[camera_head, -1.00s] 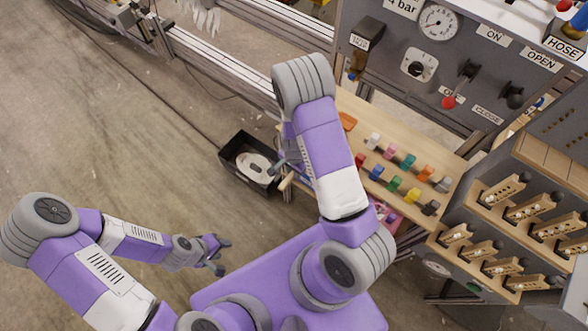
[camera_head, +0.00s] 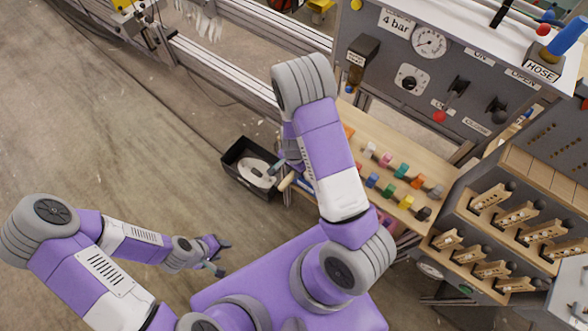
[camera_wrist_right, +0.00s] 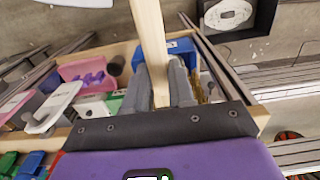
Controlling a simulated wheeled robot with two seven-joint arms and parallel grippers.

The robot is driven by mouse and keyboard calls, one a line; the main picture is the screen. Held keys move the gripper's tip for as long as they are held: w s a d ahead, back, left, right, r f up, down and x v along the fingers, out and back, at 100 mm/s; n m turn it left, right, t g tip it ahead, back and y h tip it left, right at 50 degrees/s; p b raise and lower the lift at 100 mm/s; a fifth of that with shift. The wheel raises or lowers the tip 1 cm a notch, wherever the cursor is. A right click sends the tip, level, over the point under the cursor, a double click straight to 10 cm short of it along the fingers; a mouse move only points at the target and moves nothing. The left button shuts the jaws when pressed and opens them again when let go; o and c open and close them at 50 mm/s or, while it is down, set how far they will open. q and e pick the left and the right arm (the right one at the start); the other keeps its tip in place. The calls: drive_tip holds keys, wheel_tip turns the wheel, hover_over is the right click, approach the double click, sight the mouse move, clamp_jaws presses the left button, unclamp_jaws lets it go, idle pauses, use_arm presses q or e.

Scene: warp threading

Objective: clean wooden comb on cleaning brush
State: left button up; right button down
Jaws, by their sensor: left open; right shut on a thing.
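My right gripper (camera_wrist_right: 166,88) is shut on a pale wooden bar (camera_wrist_right: 150,42), which I take for the wooden comb. It runs from between the fingers to the top edge of the right wrist view; no teeth show. A blue object (camera_wrist_right: 180,47) lies behind the fingers in an open wooden drawer; I cannot tell if it is the cleaning brush. In the head view the right gripper (camera_head: 280,167) is partly hidden by my arm, with a pale wooden end (camera_head: 287,181) beside it. My left gripper (camera_head: 221,257) is open and empty over the floor at lower left.
A black bin (camera_head: 236,172) with a white oval thing stands left of the wooden bench (camera_head: 385,160), which carries coloured pegs. A control panel (camera_head: 440,75) and a tool rack (camera_head: 470,235) stand at right. The drawer also holds a pink box (camera_wrist_right: 88,68).

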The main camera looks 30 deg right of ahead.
wheel_tip(320, 180, down, 10)
drive_tip(key=b, duration=0.8)
idle(0.4)
wheel_tip(320, 180, up, 10)
drive_tip(key=p, duration=0.9)
drive_tip(key=shift+r, duration=0.1)
drive_tip(key=s+a+p, duration=0.1)
drive_tip(key=s+a, duration=0.2)
drive_tip(key=a, duration=0.6)
drive_tip(key=shift+s+a, duration=0.15)
drive_tip(key=shift+s, duration=0.25)
idle(0.5)
